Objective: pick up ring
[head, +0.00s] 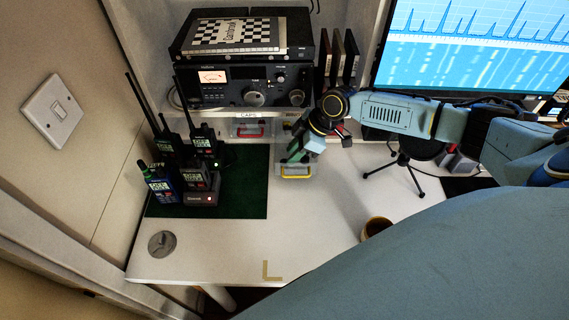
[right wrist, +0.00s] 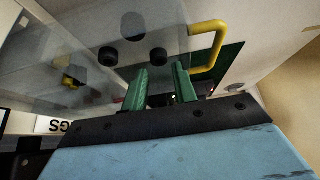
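A clear drawer with a yellow handle (head: 296,172) stands pulled out below the radio shelf; the yellow handle also shows in the right wrist view (right wrist: 207,40). My right gripper (head: 294,153) reaches down over this drawer. Its green fingers (right wrist: 161,78) stand apart in the right wrist view, with nothing seen between them. A small yellowish thing (right wrist: 71,78) shows blurred through the clear plastic; I cannot tell whether it is the ring. No ring shows clearly in the head view, where my gripper covers part of the drawer. My left gripper is not in view.
A closed clear drawer with a red handle (head: 250,132) is left of the open one, under a CAPS label. Several handheld radios stand on a green mat (head: 240,190). A small tripod (head: 403,172) and a brown cup (head: 377,226) are to the right. The desk's front middle is clear.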

